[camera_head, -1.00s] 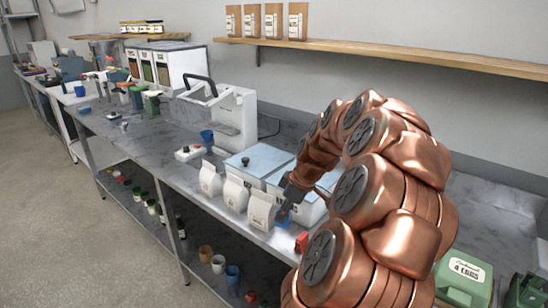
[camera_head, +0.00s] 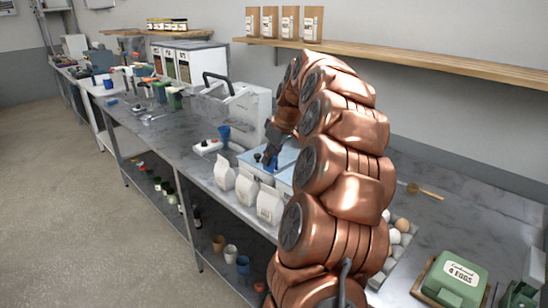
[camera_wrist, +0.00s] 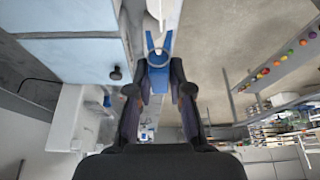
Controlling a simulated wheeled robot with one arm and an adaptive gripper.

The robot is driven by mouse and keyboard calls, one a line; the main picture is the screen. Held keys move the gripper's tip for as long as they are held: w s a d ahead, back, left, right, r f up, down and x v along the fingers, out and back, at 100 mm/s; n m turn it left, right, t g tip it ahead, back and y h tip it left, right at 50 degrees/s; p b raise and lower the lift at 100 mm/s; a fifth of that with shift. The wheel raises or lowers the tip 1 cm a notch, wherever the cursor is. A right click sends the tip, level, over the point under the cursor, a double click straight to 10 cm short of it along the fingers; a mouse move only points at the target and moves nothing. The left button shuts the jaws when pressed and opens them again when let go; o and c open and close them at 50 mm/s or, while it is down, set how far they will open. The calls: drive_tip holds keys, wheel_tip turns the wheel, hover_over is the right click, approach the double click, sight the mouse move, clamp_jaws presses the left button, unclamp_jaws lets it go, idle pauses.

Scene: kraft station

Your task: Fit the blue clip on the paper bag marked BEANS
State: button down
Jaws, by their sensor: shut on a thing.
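My gripper (camera_head: 271,155) is raised above the counter, over the blue-lidded bins behind the paper bags. In the wrist view, my gripper (camera_wrist: 158,92) is shut on the blue clip (camera_wrist: 157,76), which points away from the fingers. Three white paper bags stand upright in a row at the counter's front edge: a left bag (camera_head: 224,174), a middle bag (camera_head: 247,187) and a right bag (camera_head: 270,204). The right bag shows a printed label, too small to read, so I cannot tell which is BEANS. The clip is apart from the bags.
Light-blue-lidded bins (camera_head: 285,157) stand behind the bags. A blue cup (camera_head: 223,134) and a white device (camera_head: 207,147) are farther left. An egg tray (camera_head: 385,268) and a green egg box (camera_head: 457,280) lie to the right. My arm hides part of the counter.

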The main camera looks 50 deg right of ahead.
drive_tip(key=shift+a+f, duration=0.1)
drive_tip(key=shift+f, duration=1.1)
drive_tip(key=shift+w+f+b, duration=0.1)
drive_tip(key=shift+f+b, duration=1.25)
drive_tip(key=shift+f, duration=0.55)
drive_tip(key=shift+f+b, duration=1.5)
drive_tip(key=c, duration=1)
unclamp_jaws()
drive_tip(key=shift+o, duration=0.2)
drive_tip(key=o, duration=1)
drive_tip(key=shift+c, duration=0.2)
drive_tip(key=shift+r, duration=1.65)
